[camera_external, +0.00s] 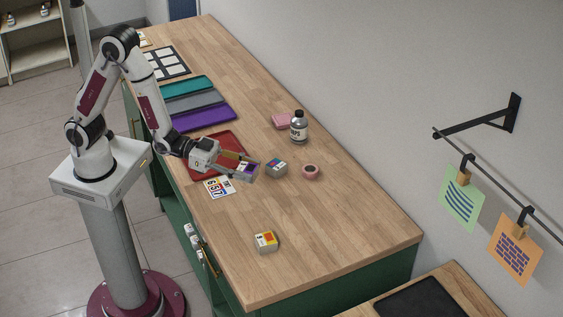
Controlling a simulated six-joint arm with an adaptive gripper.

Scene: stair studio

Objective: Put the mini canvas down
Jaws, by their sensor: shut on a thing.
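My gripper (248,171) is shut on the mini canvas (244,169), a small block with a purple and pale patterned face. The fingers cover part of it. It is over the wooden table (335,220), just right of the red tray (225,140); I cannot tell whether it touches the tabletop. A similar small block with a blue and red face (277,167) stands close to its right. Another block with a yellow and orange face (265,241) sits nearer the table's front end.
A white card with coloured numbers (219,187) lies below my gripper. A pink tape roll (311,172), a dark-capped bottle (299,127) and a pink block (282,121) stand to the right. Teal, grey and purple trays (203,117) lie behind. The front tabletop is mostly clear.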

